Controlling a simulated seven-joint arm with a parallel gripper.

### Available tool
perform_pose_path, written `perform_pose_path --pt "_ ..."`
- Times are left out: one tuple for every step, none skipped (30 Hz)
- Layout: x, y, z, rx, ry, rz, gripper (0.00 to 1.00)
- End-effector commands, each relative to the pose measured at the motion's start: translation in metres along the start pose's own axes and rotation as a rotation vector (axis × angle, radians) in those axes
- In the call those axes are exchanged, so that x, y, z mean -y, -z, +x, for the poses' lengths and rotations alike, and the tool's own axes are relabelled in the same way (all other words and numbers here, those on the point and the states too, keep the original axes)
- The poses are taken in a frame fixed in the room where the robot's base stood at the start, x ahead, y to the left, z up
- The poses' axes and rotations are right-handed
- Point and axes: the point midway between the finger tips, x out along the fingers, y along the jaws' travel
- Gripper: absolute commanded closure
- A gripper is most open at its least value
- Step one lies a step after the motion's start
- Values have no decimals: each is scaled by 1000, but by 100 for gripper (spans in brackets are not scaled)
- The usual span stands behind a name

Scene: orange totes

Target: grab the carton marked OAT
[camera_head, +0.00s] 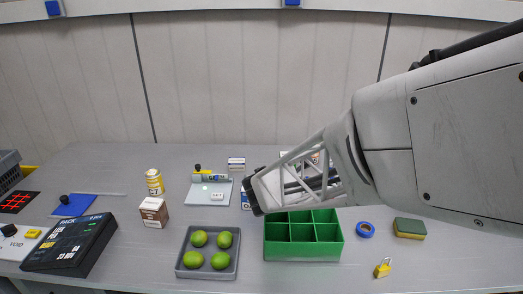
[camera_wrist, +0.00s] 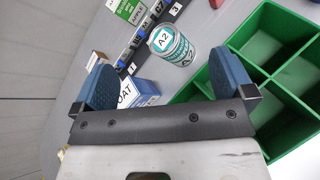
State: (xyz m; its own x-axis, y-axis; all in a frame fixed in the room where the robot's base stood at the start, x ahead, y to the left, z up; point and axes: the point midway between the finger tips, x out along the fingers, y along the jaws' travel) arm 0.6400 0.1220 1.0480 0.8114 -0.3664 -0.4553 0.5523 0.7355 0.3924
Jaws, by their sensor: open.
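The carton marked OAT (camera_wrist: 128,93) is white and blue. In the wrist view it shows just past the palm, near the left finger, with its lower part hidden by my gripper. My gripper (camera_wrist: 161,66) is open, with its two blue fingers wide apart and nothing held between them. In the head view my gripper (camera_head: 252,195) is behind the green divided bin. A blue-and-white carton (camera_head: 245,201) shows partly behind it there; its label is not readable.
A can marked A2 (camera_wrist: 172,46) stands beyond the fingers. The green bin (camera_head: 303,249) lies close to the right finger.

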Motion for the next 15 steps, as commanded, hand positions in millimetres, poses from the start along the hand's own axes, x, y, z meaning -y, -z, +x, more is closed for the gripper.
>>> perform_pose_path --pt "-12 16 5 -4 -40 -75 0" --pt "-18 26 8 -5 -66 -124 0" --pt "-27 38 11 -5 -99 -186 0" --pt "-34 47 13 -5 -124 -232 0" --pt "-40 56 14 -4 -150 -279 0" --pt "-47 68 16 -3 -182 -334 0" --pt "-52 76 18 -3 -203 -374 0" --pt "-57 84 18 -2 -224 -411 0" --pt "-62 94 19 -1 -249 -453 0" --pt "-65 100 20 0 -264 -481 0" --pt "-68 105 20 1 -278 -505 0" --pt "-71 111 21 2 -293 -532 0" --pt "-73 115 21 3 -303 -550 0" --pt "-74 118 22 4 -311 -563 0" --pt "-76 121 22 4 -320 -578 0"
